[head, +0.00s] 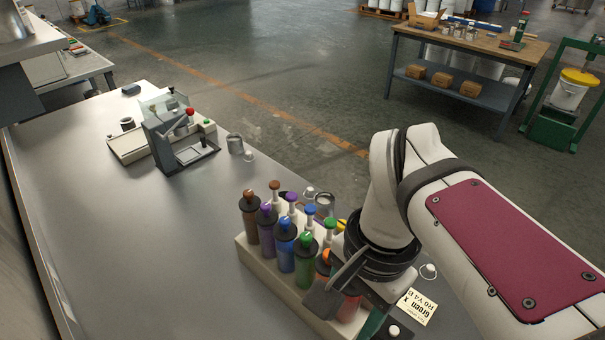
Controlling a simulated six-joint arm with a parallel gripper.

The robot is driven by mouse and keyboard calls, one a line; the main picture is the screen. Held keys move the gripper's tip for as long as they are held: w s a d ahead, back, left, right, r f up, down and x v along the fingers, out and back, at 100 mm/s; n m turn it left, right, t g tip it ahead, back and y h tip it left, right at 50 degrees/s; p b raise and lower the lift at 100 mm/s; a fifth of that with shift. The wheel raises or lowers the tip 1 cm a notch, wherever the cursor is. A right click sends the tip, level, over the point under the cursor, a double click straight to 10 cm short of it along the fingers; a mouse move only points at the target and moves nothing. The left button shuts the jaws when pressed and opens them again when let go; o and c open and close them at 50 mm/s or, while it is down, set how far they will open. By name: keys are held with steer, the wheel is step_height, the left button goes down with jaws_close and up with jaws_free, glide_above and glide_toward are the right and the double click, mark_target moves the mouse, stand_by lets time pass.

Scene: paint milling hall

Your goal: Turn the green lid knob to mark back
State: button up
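Several bottles with dark collars and coloured tops stand in a pale rack (262,275). The green bottle (306,262) has a green top (306,239), upright in the front row. A second green knob (329,223) sits on a white stem behind it. I cannot tell which of these is the lid knob, and no mark is readable on them. My gripper (345,290) is at the rack's right end, over the orange and red bottles (348,307), partly hiding them. Its fingers are partly hidden by the wrist, so its opening and any hold are unclear.
A printed card (414,307) reading "Green" lies right of my gripper. The grey bench (150,240) is clear left of the rack.

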steer(key=w+a+r+m+h, duration=0.1)
steer(key=w+a+r+m, duration=0.1)
steer(key=w+r+m, duration=0.7)
steer(key=m, duration=0.5)
glide_above(306, 236)
step_height(306, 236, down, 14)
steer(key=shift+f, duration=0.1)
jaws_close()
